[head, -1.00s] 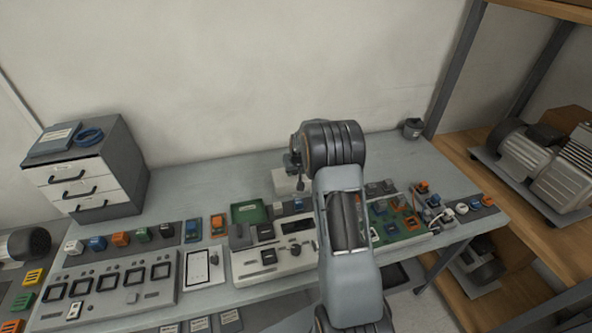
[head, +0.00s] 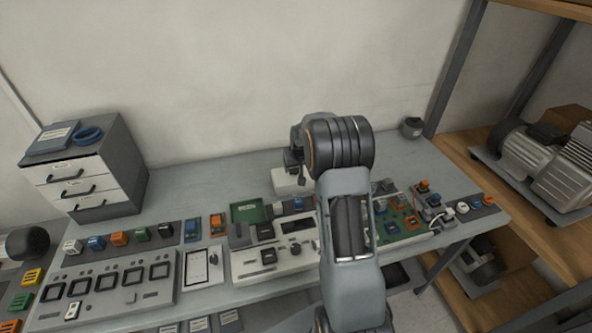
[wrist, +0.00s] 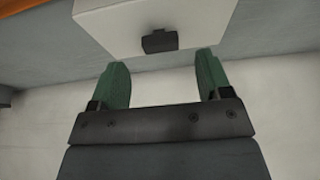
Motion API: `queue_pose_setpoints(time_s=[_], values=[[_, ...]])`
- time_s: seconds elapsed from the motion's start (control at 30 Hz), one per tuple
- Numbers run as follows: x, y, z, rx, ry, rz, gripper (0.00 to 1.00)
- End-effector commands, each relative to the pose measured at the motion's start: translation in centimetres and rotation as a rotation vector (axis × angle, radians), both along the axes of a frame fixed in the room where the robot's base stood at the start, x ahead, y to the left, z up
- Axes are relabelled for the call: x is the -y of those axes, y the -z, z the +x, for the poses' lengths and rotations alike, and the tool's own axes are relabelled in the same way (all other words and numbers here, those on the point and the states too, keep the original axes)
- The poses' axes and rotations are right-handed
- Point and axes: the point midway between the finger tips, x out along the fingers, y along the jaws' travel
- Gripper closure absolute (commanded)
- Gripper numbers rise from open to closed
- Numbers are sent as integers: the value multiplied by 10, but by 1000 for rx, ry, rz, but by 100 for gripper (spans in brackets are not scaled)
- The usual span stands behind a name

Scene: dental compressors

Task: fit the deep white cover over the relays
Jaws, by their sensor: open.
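The white cover (wrist: 165,25) fills the top middle of the wrist view, with a small dark tab (wrist: 160,41) on its near face. In the head view it is a pale block (head: 291,181) on the back of the bench, partly hidden by my arm. My gripper (wrist: 162,66) is open, its two green fingers apart and just short of the cover, with the tab between their lines. A green board (head: 407,224) with orange parts lies right of my arm, partly hidden; I cannot tell for sure which parts are the relays.
A grey panel with dark square sockets (head: 106,279) and a white panel with dark modules (head: 270,268) lie along the bench front. A drawer cabinet (head: 88,185) stands at left, a small dark pot (head: 412,127) at back right. The bench between cabinet and cover is mostly clear.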

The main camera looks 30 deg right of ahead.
Motion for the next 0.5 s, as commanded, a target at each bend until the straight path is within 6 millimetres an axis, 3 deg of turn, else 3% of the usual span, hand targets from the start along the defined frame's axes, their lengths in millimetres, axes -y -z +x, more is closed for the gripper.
queue_pose_setpoints(time_s=[0.2,0.5], values=[[-3,-39,-15,5,1,-1,28],[-7,-73,-30,2,-1,-1,28]])
